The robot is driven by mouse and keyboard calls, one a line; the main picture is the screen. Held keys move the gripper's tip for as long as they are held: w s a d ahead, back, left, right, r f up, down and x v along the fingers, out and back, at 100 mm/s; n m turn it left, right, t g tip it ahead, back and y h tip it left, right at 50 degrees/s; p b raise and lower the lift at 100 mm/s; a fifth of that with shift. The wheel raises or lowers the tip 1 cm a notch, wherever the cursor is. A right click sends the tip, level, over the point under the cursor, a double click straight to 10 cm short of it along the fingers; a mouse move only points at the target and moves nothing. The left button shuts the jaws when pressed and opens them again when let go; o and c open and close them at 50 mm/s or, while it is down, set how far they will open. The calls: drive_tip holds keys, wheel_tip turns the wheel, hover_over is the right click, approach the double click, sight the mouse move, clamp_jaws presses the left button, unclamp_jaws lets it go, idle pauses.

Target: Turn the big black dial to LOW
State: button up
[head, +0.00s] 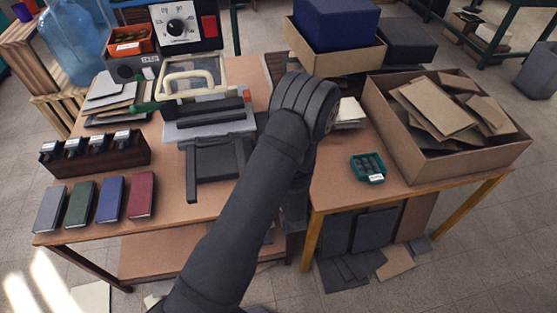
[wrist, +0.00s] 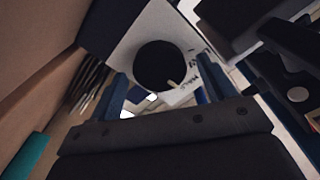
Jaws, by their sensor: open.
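The big black dial (head: 175,27) sits on a white plate (head: 190,12) on a dark box at the back left of the table. In the wrist view the dial (wrist: 153,62) is large and round, on its white plate (wrist: 139,28). Its pale pointer mark is toward the lower right of the picture, near printed letters that I cannot read for certain. My gripper (wrist: 160,78) is open, with its two blue fingers to either side of the dial in the picture. I see no contact. In the head view I cannot make out the fingers.
A press with a cream handle (head: 187,80) stands in front of the dial box. A blue box (head: 335,22) and a carton of card (head: 440,150) stand to the right.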

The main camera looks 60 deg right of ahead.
drive_tip(key=shift+w+d, duration=0.3)
drive_tip(key=shift+c, duration=0.5)
drive_tip(key=c, duration=0.9)
drive_tip(key=shift+n, duration=0.8)
drive_tip(key=o, duration=1)
drive_tip(key=v, duration=1.7)
drive_tip(key=shift+s+a, duration=0.2)
